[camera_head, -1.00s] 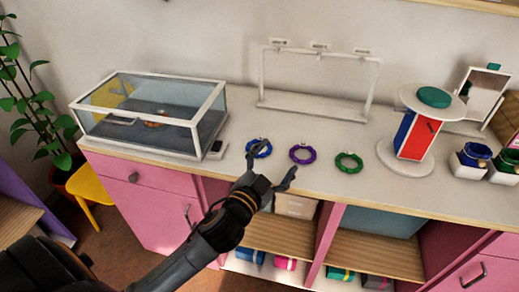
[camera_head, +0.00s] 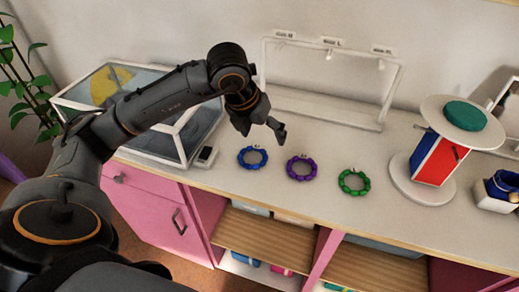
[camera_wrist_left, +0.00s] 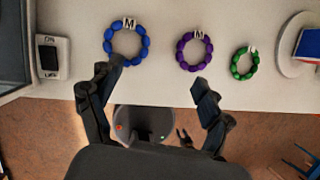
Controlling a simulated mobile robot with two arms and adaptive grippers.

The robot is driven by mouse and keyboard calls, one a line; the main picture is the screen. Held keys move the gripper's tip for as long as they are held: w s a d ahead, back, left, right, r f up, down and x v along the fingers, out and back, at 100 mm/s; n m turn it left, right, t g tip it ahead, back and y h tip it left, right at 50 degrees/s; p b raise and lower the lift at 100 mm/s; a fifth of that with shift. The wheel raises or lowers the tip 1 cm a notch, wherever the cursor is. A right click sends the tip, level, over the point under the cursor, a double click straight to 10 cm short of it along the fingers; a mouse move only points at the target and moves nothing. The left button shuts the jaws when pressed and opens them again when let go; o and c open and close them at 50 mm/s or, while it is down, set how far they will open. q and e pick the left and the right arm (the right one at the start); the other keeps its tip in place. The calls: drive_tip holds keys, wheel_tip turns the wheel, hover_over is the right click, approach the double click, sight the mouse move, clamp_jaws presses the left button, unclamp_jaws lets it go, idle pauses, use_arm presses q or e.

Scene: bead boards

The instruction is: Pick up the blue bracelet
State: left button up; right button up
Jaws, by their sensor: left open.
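The blue bracelet (camera_head: 252,158), a ring of beads with a white letter tag, lies flat on the pale counter (camera_head: 225,178). It also shows in the left wrist view (camera_wrist_left: 108,46), where its tag reads M. My left gripper (camera_head: 262,132) is open and empty, above the counter just behind the blue bracelet in the head view. In the left wrist view its fingers (camera_wrist_left: 152,88) are spread apart, with the bracelet beyond the left finger's tip. My right gripper is not in view.
A purple bracelet (camera_head: 301,168) and a green bracelet (camera_head: 354,183) lie to the right. A glass case (camera_head: 190,150) and a small switch box (camera_head: 205,156) stand left. A white rack (camera_head: 325,108) stands behind, and a red-blue stand (camera_head: 436,158) at right.

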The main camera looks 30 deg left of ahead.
use_arm(q)
drive_tip(key=a+n+y, duration=0.1)
drive_tip(key=a+y, duration=0.1)
drive_tip(key=a, duration=0.2)
drive_tip(key=p, duration=0.1)
approach(257, 146)
drive_tip(key=shift+x, duration=1.05)
drive_tip(key=shift+w+f+p, duration=0.2)
drive_tip(key=shift+f+p, duration=0.1)
drive_tip(key=shift+f, duration=0.25)
drive_tip(key=shift+w+f+p, duration=0.15)
drive_tip(key=shift+f+p, duration=0.1)
drive_tip(key=shift+p, duration=0.05)
drive_tip(key=p+x, duration=0.1)
drive_tip(key=x, duration=0.2)
drive_tip(key=shift+w+a+f, duration=0.1)
drive_tip(key=shift+w+f, duration=0.1)
drive_tip(key=shift+f, duration=0.05)
drive_tip(key=shift+w+f, duration=0.15)
drive_tip(key=shift+f, duration=0.25)
drive_tip(key=shift+c, duration=0.2)
